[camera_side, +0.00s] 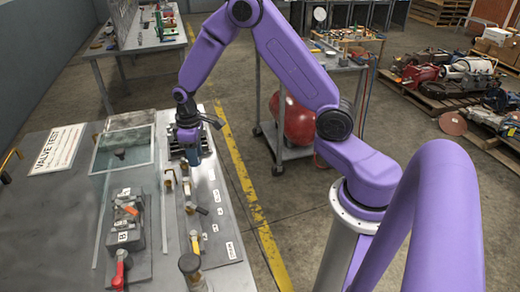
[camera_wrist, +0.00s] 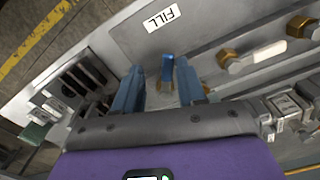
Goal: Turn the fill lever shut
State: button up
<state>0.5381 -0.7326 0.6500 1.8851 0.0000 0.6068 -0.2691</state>
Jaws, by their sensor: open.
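The fill lever (camera_wrist: 168,66) is a short blue handle on a brass valve, standing up from the grey panel below the FILL label (camera_wrist: 162,18) in the wrist view. My gripper (camera_wrist: 159,67) is open, with one blue finger on each side of the lever. The lever is nearer the right finger, and a gap shows on the left. Whether the right finger touches it I cannot tell. In the side view my gripper (camera_side: 192,152) points down at the far end of the valve bench, and it hides the lever there.
Brass fittings (camera_wrist: 235,62) lie right of the lever in the wrist view. A dark slotted block (camera_wrist: 82,75) is close on the left. In the side view, a black-handled valve (camera_side: 196,209), a yellow lever (camera_side: 195,242) and a red lever (camera_side: 120,264) stand nearer the camera.

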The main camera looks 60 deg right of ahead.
jog(key=shift+w+d+r+n, duration=0.1)
jog(key=shift+d+n, duration=0.05)
jog(key=shift+n, duration=0.35)
jog(key=shift+w+d+r+n, duration=0.1)
jog(key=shift+n, duration=0.4)
notch_tip(320, 180, up, 17)
jog(key=s+a+f+n, duration=0.1)
jog(key=s+a, duration=0.3)
jog(key=s, duration=0.9)
jog(key=s+a+n, duration=0.3)
jog(key=s, duration=0.9)
jog(key=shift+s+a+f+n, duration=0.3)
jog(key=shift+s+a+f, duration=0.05)
jog(key=shift+f, duration=0.05)
jog(key=shift+w, duration=0.1)
